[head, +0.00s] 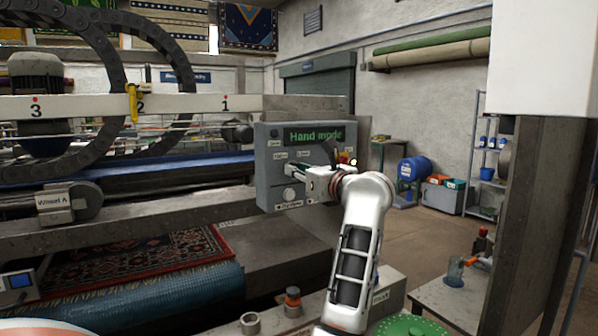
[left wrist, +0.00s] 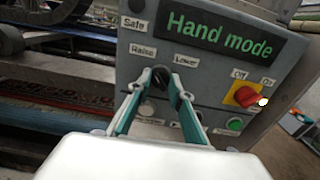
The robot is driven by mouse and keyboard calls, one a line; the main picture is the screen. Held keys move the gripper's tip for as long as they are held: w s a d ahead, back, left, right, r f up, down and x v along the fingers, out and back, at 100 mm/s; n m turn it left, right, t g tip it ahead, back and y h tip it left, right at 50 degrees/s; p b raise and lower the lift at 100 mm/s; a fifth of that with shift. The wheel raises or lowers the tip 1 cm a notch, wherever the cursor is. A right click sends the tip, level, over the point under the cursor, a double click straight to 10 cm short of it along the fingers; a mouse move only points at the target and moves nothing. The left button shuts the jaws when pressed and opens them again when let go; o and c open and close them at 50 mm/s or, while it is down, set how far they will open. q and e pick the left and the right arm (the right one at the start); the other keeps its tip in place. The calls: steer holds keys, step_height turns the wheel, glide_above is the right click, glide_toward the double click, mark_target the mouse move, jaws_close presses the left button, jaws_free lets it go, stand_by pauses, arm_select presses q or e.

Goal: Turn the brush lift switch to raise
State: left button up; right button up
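The grey control panel (head: 268,168) faces me in the head view, its green display reading "Hand mode". In the left wrist view, the brush lift switch (left wrist: 160,78) is a small dark knob below the labels "Raise" (left wrist: 143,51) on the left and "Lower" (left wrist: 186,60) on the right. My left gripper (head: 292,172) is at the panel front. In the left wrist view its fingertips (left wrist: 161,82) are close together on both sides of the knob, with no clear gap. The fingers partly hide the knob, so its pointing direction is unclear. My right gripper is not in view.
A red rotary switch on a yellow plate (left wrist: 240,95) and a green button (left wrist: 235,123) sit right of the fingers. A white knob (head: 289,194) is low on the panel. A patterned rug (head: 140,255) lies in the machine at left.

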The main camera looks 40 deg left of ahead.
arm_select(q)
steer(key=o, duration=0.3)
steer(key=shift+f, duration=0.1)
steer(key=shift+o, duration=0.2)
steer(key=v, duration=0.7)
steer(key=shift+d, duration=0.3)
steer(key=shift+s, duration=0.15)
